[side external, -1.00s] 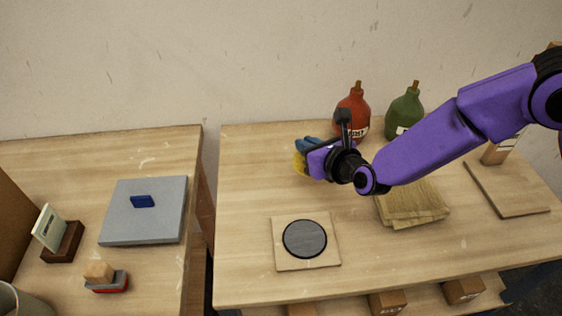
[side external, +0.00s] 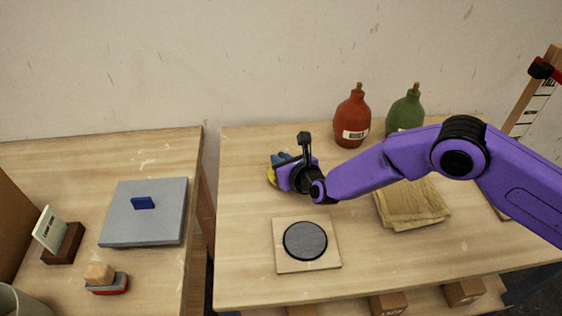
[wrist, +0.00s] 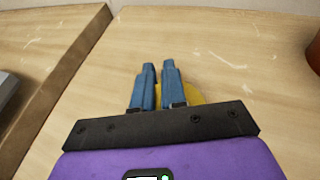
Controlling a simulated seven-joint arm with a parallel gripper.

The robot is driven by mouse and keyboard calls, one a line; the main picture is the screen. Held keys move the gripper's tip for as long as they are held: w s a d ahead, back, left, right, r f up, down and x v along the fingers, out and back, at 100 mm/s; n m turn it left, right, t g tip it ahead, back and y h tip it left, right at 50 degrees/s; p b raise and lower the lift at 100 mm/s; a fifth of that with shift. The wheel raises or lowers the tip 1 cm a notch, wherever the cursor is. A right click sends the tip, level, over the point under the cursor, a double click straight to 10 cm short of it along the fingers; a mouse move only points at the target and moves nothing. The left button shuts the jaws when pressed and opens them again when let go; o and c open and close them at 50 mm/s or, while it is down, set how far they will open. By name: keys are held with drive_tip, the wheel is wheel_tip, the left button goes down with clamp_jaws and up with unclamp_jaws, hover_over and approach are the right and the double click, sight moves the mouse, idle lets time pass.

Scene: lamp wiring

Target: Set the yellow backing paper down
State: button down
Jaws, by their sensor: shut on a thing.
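My gripper (side external: 278,160) has blue fingers and is over the left part of the right-hand table. It is shut on the yellow backing paper (side external: 272,177), which shows as a small yellow patch below the fingers. Most of the paper is hidden by the fingers and the gripper body. I cannot tell whether it touches the table.
A dark round disc (side external: 305,240) on a square board (side external: 285,266) lies nearer the front. A red bottle (side external: 352,117) and a green bottle (side external: 405,110) stand at the back. Folded cloth (side external: 412,208) lies to the right. A gap separates the left table (side external: 60,160). The table's left part is bare.

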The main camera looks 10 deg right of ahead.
drive_tip(key=shift+f, duration=0.3)
drive_tip(key=shift+f, duration=0.1)
drive_tip(key=c, duration=1.2)
unclamp_jaws()
drive_tip(key=shift+s+d+r, duration=0.15)
drive_tip(key=shift+s+r, duration=0.15)
drive_tip(key=shift+s, duration=0.1)
drive_tip(key=v, duration=1.1)
drive_tip(key=shift+d, duration=0.1)
